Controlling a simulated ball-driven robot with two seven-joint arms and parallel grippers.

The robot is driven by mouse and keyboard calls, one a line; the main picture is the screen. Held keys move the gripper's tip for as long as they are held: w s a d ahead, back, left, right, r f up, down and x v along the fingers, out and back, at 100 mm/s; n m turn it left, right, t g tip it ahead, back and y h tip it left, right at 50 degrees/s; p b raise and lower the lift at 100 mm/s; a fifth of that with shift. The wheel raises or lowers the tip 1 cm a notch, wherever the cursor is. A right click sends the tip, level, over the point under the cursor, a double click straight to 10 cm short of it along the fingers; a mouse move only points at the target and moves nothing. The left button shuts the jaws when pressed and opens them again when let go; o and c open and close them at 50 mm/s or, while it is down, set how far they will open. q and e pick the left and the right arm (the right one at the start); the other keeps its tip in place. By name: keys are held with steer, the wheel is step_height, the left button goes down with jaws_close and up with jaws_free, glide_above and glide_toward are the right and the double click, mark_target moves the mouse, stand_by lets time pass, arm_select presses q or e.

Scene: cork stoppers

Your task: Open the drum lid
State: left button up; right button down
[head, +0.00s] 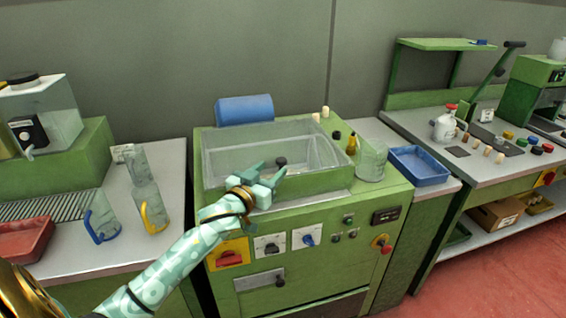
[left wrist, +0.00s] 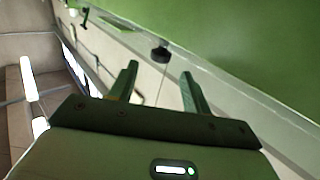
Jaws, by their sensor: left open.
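The drum lid (head: 245,153) is a clear panel over the trough on top of the green machine (head: 340,200). It appears to be down. A dark knob (head: 281,162) sits at its front part. It also shows in the left wrist view as a dark knob (left wrist: 160,52). My left gripper (head: 273,169) is open and empty at the front of the lid, its fingertips close to the knob. In the left wrist view the knob lies beyond and between the two fingertips (left wrist: 157,77), apart from them. My right gripper is not in view.
A clear beaker (head: 371,162), a small amber bottle (head: 351,143) and cork stoppers (head: 325,112) stand right of the lid. Jugs (head: 150,205) stand on the left bench. A blue tray (head: 420,166) lies right.

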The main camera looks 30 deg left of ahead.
mark_target(279, 162)
arm_select(q)
steer(key=w, duration=0.2)
steer(key=w+b, duration=0.1)
steer(key=w, duration=0.3)
steer(key=shift+w+a, duration=0.25)
steer(key=shift+w, duration=0.1)
